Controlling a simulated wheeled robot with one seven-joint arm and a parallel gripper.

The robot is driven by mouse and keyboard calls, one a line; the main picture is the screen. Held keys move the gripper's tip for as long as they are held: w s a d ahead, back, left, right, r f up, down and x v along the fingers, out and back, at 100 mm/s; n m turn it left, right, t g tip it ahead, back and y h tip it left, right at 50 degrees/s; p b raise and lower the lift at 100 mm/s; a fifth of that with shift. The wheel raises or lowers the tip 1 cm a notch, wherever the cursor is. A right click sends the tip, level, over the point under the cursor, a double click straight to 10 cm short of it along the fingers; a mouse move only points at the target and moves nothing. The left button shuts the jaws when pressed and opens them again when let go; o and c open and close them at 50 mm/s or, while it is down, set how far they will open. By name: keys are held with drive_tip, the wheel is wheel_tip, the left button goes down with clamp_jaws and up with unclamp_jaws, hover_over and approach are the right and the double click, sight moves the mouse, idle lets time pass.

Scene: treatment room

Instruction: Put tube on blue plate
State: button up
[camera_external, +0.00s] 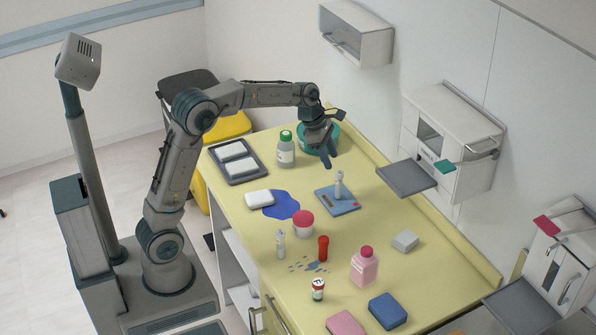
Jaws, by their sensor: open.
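The blue plate (326,207), a flat square, lies near the middle of the yellow counter. A slim white tube-like item (339,186) stands upright on it, beside small dark and red marks or items. A similar small pale bottle or tube (280,245) stands on the counter front-left of the plate. A red tube-like item (323,248) stands to its right. My gripper (328,160) is open, pointing down, above and just behind the plate, apart from the white item. Nothing shows between its fingers.
A green basin (333,138) and green-capped bottle (286,152) stand behind. A grey tray (221,171) is back left. A blue spill (281,205), red-lidded jar (303,224) and pink bottle (365,268) are around the middle. A grey shelf (406,178) juts out at right.

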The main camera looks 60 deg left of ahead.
drive_tip(key=s+d+f+m+y, duration=0.1)
drive_tip(key=s+f+m, duration=0.1)
drive_tip(key=s+m, duration=1.1)
drive_tip(key=s+d+f+m+y, duration=0.1)
drive_tip(key=s+d+m+y, duration=0.1)
drive_tip(key=s+m, duration=1.2)
drive_tip(key=s, duration=0.3)
drive_tip(key=shift+s+d+f, duration=0.15)
drive_tip(key=shift+s+f, duration=0.25)
drive_tip(key=shift+r, duration=0.1)
